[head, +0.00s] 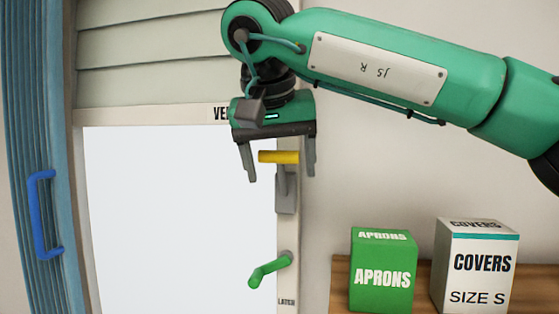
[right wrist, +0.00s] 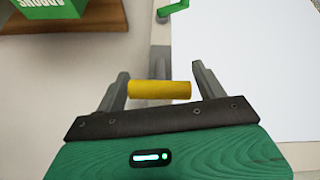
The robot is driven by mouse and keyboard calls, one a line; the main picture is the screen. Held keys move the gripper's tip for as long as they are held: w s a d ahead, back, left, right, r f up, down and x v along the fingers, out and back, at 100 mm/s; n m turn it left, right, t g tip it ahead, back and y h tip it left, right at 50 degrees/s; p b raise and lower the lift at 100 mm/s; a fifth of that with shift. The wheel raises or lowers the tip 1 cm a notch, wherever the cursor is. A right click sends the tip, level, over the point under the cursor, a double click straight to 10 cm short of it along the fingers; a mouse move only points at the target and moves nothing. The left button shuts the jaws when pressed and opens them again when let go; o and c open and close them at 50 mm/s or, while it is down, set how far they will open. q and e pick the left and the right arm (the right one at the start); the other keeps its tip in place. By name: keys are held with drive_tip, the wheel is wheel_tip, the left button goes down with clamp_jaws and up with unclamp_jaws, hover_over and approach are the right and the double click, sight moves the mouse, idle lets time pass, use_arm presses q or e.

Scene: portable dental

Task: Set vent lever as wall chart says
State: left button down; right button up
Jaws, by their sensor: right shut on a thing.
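The vent lever has a yellow bar handle (head: 279,157) on a grey stem and a grey base plate (head: 286,195) on the window frame. Its handle lies level, and the stem runs down from it. My right gripper (head: 281,176) reaches down from above, with one finger at each end of the yellow handle. In the right wrist view the handle (right wrist: 160,90) spans between the two fingers, and the gripper is shut on it. A label starting "VE" (head: 221,113) is partly covered by the gripper. The wall chart and my left gripper are not in view.
A green latch handle (head: 270,269) sits below the lever, with a "LATCH" label. A blue handle (head: 42,215) is at the left on a ribbed blue panel. A green APRONS box (head: 382,278) and a white COVERS box (head: 477,290) stand on a wooden shelf at right.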

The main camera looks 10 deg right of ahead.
drive_tip(key=o, duration=1)
drive_tip(key=shift+d+r, duration=0.1)
drive_tip(key=shift+r, duration=0.15)
drive_tip(key=o, duration=0.3)
drive_tip(key=shift+f, duration=0.1)
drive_tip(key=shift+s+r+b, duration=0.15)
drive_tip(key=shift+r+b, duration=0.15)
drive_tip(key=shift+r, duration=0.1)
drive_tip(key=v, duration=1.3)
drive_tip(key=shift+b, duration=0.35)
drive_tip(key=shift+f, duration=0.1)
